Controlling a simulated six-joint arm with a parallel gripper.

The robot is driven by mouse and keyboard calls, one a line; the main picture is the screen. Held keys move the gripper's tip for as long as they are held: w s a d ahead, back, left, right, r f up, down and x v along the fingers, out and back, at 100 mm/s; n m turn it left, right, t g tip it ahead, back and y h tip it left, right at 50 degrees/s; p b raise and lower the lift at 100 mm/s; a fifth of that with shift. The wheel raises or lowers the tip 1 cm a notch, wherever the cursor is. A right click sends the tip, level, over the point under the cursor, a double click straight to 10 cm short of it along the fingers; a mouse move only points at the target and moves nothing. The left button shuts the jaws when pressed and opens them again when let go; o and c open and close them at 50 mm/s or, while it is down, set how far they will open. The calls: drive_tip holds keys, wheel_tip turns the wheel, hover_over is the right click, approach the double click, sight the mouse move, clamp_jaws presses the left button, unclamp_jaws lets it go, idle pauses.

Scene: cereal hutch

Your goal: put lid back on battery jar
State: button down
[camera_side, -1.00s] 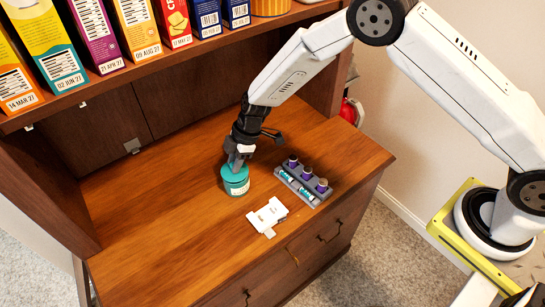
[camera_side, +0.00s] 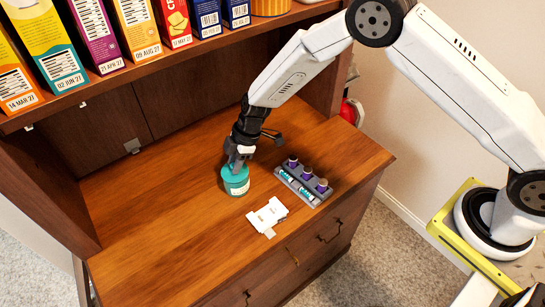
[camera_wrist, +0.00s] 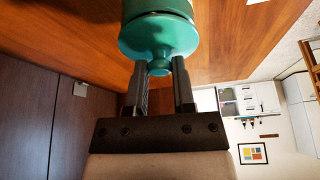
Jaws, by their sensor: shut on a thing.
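The teal battery jar (camera_side: 236,184) stands upright on the wooden counter, with a pale label on its front. The teal lid (camera_wrist: 158,38) with its round knob is at the top of the jar, and the jar body (camera_wrist: 155,8) shows right against it in the wrist view. My gripper (camera_side: 238,164) is directly above the jar. In the wrist view my gripper (camera_wrist: 160,78) has its two fingers on either side of the lid's knob, shut on it. I cannot tell whether the lid is fully seated.
A grey battery tray (camera_side: 303,182) with purple and teal batteries lies right of the jar. A white flat device (camera_side: 267,215) lies in front, near the counter (camera_side: 160,220) edge. Cereal boxes (camera_side: 137,28) fill the shelf above. The counter left of the jar is clear.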

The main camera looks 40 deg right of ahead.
idle(0.3)
unclamp_jaws()
idle(0.3)
drive_tip(key=shift+r, duration=0.1)
drive_tip(key=shift+r, duration=3.4)
clamp_jaws()
